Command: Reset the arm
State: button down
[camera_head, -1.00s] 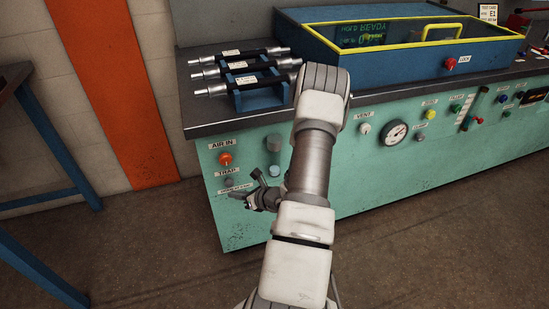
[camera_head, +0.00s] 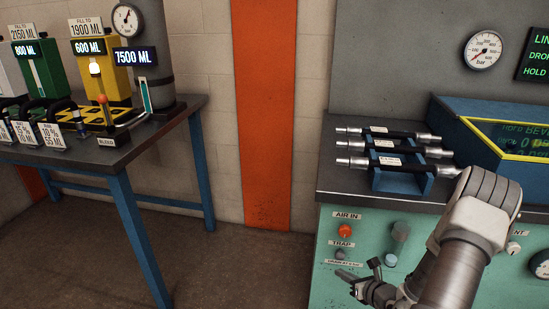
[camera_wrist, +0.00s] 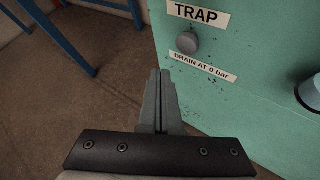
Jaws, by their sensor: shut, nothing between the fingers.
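My gripper (camera_head: 352,281) is low in front of the green bench's left end in the head view, just below the TRAP knob. In the wrist view my gripper (camera_wrist: 159,76) has its two fingers together, with nothing between them. The grey TRAP knob (camera_wrist: 187,42) is ahead and to the right of the fingertips, apart from them. Below it is the label "DRAIN AT 0 bar" (camera_wrist: 206,66). My arm reaches in from the lower right of the head view.
An orange AIR IN knob (camera_head: 345,230) is above TRAP. A table (camera_head: 130,150) with several containers stands left. Open floor (camera_head: 230,270) lies between.

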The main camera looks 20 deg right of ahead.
jog(key=shift+w+r, duration=0.1)
jog(key=w+a+r+n+g+y, duration=0.35)
jog(key=a+r+n+y, duration=0.25)
jog(key=a+r+n, duration=0.75)
jog(key=s+a+r+n+g, duration=0.35)
jog(key=a+r+n, duration=0.3)
jog(key=a, duration=0.25)
jog(key=s+a+r+n+g, duration=0.2)
jog(key=s+a+r+n, duration=0.2)
jog(key=a+r+n, duration=0.3)
jog(key=s+a+r+n+h+p, duration=0.1)
jog(key=s+a+r+n+h, duration=0.2)
jog(key=s+r+n+h, duration=0.35)
jog(key=s+d+r+n+t+b, duration=0.1)
jog(key=s+d+r+n+t, duration=0.2)
jog(key=s+d, duration=0.35)
notch_tip(320, 180, up, 19)
jog(key=p, duration=1.9)
jog(key=shift+a+n+g+h, duration=0.2)
jog(key=shift+n+g+h, duration=0.15)
jog(key=shift+n+g, duration=0.1)
